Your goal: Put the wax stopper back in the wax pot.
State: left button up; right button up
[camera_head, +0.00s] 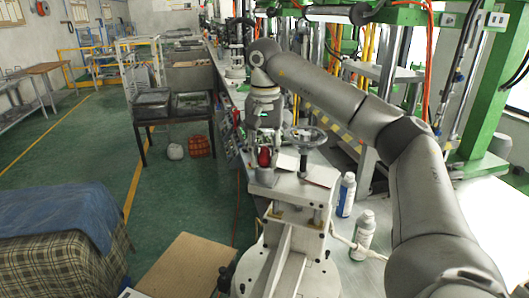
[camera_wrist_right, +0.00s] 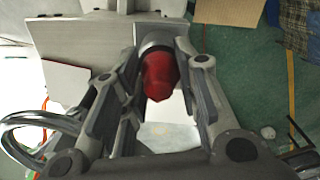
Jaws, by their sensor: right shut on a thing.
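My right gripper (camera_head: 265,138) reaches in from the right and points down over the white machine. It also shows in the right wrist view (camera_wrist_right: 159,60), with its fingers on both sides of a red, tapered piece, which I take to be the wax stopper (camera_wrist_right: 159,78). The gripper is shut on it. The red stopper (camera_head: 265,157) also shows just below the gripper, at the machine's left edge. A grey cylindrical part (camera_wrist_right: 153,44) adjoins the red piece; I cannot tell whether it belongs to the pot. The pot's opening is not clearly visible. My left gripper is not in view.
A metal handwheel (camera_head: 304,137) stands close right of the gripper. Green machine frames (camera_head: 480,120) rise behind.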

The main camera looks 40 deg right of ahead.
aim_at(264, 147)
jog(key=shift+f, duration=0.15)
jog(key=o, duration=1)
jog(key=shift+r, duration=5.95)
